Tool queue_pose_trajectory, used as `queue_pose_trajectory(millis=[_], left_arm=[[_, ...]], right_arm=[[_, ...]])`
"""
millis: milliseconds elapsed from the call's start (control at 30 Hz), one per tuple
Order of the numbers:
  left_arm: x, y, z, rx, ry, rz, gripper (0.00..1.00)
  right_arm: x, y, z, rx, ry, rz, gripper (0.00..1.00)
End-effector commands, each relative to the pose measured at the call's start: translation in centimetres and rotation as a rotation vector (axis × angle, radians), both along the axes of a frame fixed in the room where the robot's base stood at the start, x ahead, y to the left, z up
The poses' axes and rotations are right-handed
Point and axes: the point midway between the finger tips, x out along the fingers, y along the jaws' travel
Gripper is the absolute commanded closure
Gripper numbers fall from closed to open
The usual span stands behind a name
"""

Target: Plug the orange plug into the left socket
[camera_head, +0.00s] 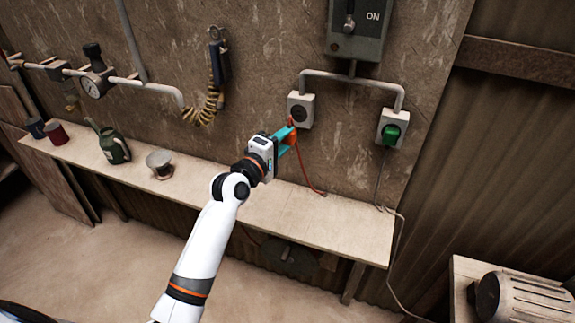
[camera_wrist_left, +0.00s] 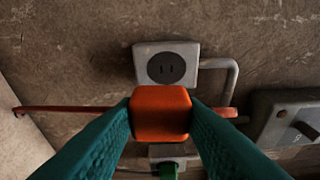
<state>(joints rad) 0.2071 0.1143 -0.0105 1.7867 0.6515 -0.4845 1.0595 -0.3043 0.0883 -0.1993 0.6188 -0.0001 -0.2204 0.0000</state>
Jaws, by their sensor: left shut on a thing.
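My left gripper (camera_head: 284,140) is shut on the orange plug (camera_head: 291,138) and holds it above the shelf, just below and left of the left socket (camera_head: 299,111). In the left wrist view the orange plug (camera_wrist_left: 161,113) sits between the teal fingers of the left gripper (camera_wrist_left: 161,118). The left socket (camera_wrist_left: 166,66), a grey box with a dark round face and two slots, shows beyond it and looks empty. Whether the plug touches the socket cannot be told. A red cord (camera_head: 308,178) hangs from the plug to the shelf. My right gripper is not in view.
The right socket (camera_head: 393,128) holds a green plug (camera_head: 391,135). A grey switch box (camera_head: 358,28) marked ON hangs above, joined by conduit. The wooden shelf (camera_head: 330,218) carries a bowl (camera_head: 160,162), a green can (camera_head: 113,146) and cups at left. A motor (camera_head: 520,298) stands lower right.

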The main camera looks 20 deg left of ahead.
Motion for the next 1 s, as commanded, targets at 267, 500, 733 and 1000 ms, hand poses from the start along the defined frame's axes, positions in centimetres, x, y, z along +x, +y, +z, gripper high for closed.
queue_pose_trajectory(millis=[267, 500, 733, 1000], left_arm=[[1.1, 0.4, 1.2, -0.039, 0.003, -0.010, 0.91], [3.3, 0.2, 1.2, -0.036, 0.000, -0.009, 0.91], [5.2, 0.2, 1.2, -0.035, 0.002, -0.010, 0.91], [6.1, 0.1, 1.3, -0.035, 0.003, -0.010, 0.91]], right_arm=[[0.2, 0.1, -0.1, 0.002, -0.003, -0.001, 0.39], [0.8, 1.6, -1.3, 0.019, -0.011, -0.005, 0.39], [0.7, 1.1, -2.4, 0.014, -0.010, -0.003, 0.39], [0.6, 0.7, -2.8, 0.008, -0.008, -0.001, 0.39]])
